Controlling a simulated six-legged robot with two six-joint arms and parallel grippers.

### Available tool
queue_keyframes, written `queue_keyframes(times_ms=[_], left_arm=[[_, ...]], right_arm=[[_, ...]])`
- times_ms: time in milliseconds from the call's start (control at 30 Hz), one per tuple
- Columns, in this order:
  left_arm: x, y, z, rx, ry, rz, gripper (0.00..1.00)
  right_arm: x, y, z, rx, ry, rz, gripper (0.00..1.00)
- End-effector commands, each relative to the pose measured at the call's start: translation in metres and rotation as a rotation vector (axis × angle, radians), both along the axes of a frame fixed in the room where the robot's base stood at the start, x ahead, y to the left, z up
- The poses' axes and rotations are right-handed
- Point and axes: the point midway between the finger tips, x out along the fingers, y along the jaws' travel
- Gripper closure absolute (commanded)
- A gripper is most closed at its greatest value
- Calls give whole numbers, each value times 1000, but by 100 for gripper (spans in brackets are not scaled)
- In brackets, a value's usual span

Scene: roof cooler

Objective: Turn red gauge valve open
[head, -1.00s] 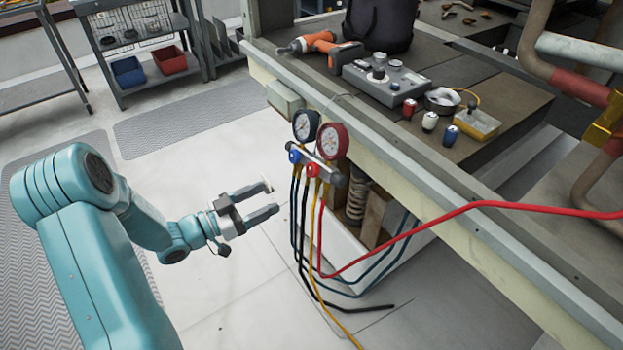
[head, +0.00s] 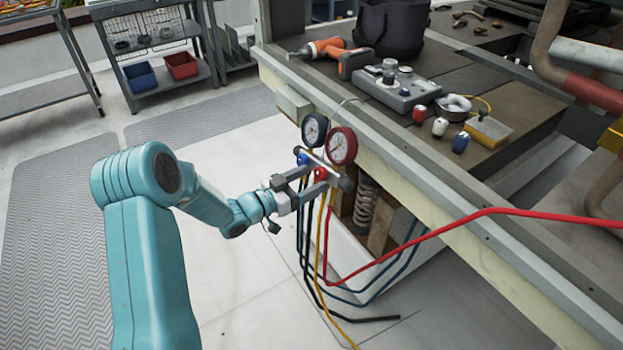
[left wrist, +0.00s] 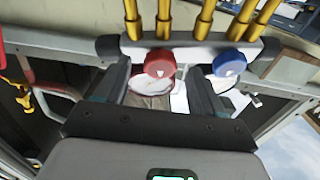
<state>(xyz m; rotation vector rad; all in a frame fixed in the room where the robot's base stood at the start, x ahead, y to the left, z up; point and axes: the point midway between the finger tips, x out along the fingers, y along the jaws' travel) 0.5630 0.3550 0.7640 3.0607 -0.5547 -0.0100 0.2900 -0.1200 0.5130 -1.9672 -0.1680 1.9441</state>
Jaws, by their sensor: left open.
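The gauge manifold hangs at the edge of the bench, with a red gauge (head: 341,146) and a dark blue gauge (head: 315,129). Its red valve knob (head: 320,174) and blue valve knob (head: 302,158) sit below the gauges. My left gripper (head: 314,181) is open at the manifold, its fingers reaching to the red knob. In the left wrist view the red knob (left wrist: 160,63) lies between the two open fingers, and the blue knob (left wrist: 229,63) is to the right, near the right finger. Contact with the red knob cannot be told. My right gripper is not in view.
Several hoses (head: 328,270) hang below the manifold, and a red hose (head: 480,212) runs off to the right. The bench (head: 428,155) carries a drill (head: 336,48), a grey control box (head: 395,85) and small bottles. Open floor (head: 240,260) lies left of the bench.

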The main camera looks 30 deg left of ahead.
Motion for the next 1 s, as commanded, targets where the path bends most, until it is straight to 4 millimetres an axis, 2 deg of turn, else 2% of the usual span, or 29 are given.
queue_keyframes(times_ms=[133, 400, 433, 500, 600, 1000], left_arm=[[10, -4, 1, 0, -1, 0, 31], [11, -4, 0, 0, -1, 1, 31], [11, -4, 0, 0, -1, 1, 37], [11, -4, 0, 0, -1, 0, 60], [11, -4, 0, 0, -1, 0, 87], [10, -5, 1, -57, 30, 23, 87]], right_arm=[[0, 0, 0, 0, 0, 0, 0], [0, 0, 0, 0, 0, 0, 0], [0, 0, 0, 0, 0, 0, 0], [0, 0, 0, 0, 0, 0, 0], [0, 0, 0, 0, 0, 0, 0], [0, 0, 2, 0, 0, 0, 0]])
